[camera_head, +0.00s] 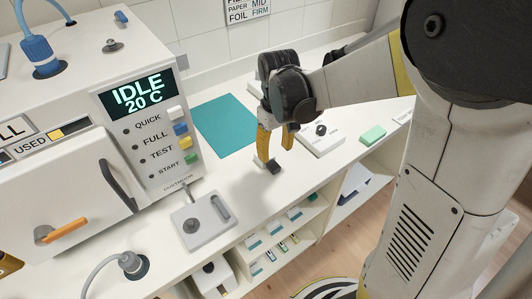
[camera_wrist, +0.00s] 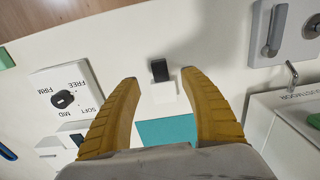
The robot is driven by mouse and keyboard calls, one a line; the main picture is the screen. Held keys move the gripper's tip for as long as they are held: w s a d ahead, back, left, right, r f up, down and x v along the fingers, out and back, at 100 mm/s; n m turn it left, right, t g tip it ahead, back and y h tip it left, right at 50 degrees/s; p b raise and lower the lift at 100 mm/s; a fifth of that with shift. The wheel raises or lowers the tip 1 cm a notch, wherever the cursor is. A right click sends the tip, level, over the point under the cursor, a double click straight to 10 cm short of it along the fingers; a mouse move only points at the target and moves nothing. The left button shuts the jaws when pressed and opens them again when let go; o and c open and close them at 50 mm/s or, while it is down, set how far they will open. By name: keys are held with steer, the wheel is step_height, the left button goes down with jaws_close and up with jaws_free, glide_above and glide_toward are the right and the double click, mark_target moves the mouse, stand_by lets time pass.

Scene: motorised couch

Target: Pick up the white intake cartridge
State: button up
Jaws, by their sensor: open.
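A small white block with a black end, which looks like the white intake cartridge (camera_head: 261,163), lies on the white counter below my gripper (camera_head: 276,146). In the wrist view the white part of the cartridge (camera_wrist: 163,92) and its black end show between the two yellow fingers of my gripper (camera_wrist: 159,76), with clear space on both sides. The fingers are spread and empty. In the head view the left fingertip overlaps the cartridge's upper edge. I cannot tell how high the fingertips are above the counter.
A teal mat (camera_head: 225,126) lies behind the cartridge. A grey plate with a handle (camera_head: 203,219) is to the front left, beside the large machine (camera_head: 155,150). A white dial panel (camera_head: 321,141) and a green block (camera_head: 373,134) are to the right. Open shelves (camera_head: 290,240) are below the counter.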

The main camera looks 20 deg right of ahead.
mark_target(273, 165)
steer(key=f+b, duration=0.1)
steer(key=f, duration=0.1)
steer(key=f+b, duration=0.1)
steer(key=f, duration=0.2)
steer(key=f+b, duration=0.1)
steer(key=f, duration=0.2)
steer(key=shift+w+a, duration=0.1)
steer(key=shift+w, duration=0.3)
steer(key=shift+r, duration=0.1)
jaws_close()
